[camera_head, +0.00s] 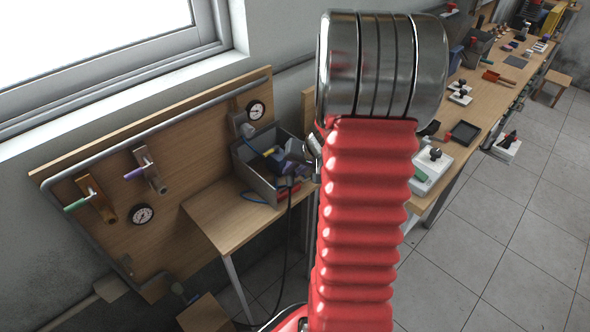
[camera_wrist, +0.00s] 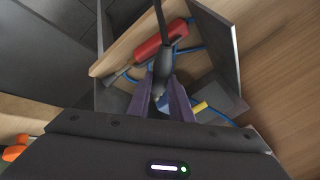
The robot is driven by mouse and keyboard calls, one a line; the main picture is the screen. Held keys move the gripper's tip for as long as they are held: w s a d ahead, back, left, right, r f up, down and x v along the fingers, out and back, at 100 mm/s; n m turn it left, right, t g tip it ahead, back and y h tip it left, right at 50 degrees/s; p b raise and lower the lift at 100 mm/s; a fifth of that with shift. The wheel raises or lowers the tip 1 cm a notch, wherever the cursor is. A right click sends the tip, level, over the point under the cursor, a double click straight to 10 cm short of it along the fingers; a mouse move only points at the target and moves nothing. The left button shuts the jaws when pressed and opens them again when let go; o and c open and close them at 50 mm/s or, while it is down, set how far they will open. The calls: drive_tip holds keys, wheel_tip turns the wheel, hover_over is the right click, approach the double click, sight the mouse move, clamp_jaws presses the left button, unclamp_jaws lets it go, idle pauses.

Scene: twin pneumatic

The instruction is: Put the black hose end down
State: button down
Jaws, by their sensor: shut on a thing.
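In the wrist view my gripper (camera_wrist: 161,76) is shut on the black hose end (camera_wrist: 162,60), which sits between its two purple-grey fingers. The black hose (camera_wrist: 159,16) runs from it toward the top of the picture. The fingers are over a grey open box (camera_wrist: 222,42). In the head view this box (camera_head: 257,181) stands on a small wooden table, and the black hose (camera_head: 287,237) hangs down beside it. My red arm hides part of the area right of the box. Whether the hose end touches anything below is not clear.
A red part (camera_wrist: 152,48), a yellow piece (camera_wrist: 200,107) and blue tubing (camera_wrist: 216,113) lie around the fingers. The small table (camera_head: 218,213) has bare wood left of the box. A wooden panel (camera_head: 180,190) with gauges (camera_head: 141,214) and valves stands behind. A long cluttered bench (camera_head: 500,85) is at right.

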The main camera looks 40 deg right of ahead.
drive_tip(key=shift+f, duration=0.7)
drive_tip(key=c, duration=1.6)
unclamp_jaws()
drive_tip(key=shift+s+f, duration=0.1)
drive_tip(key=shift+f, duration=0.05)
drive_tip(key=shift+s+f, duration=0.1)
drive_tip(key=shift+r, duration=0.6)
drive_tip(key=v, duration=1.2)
drive_tip(key=shift+r, duration=0.25)
drive_tip(key=shift+w, duration=0.25)
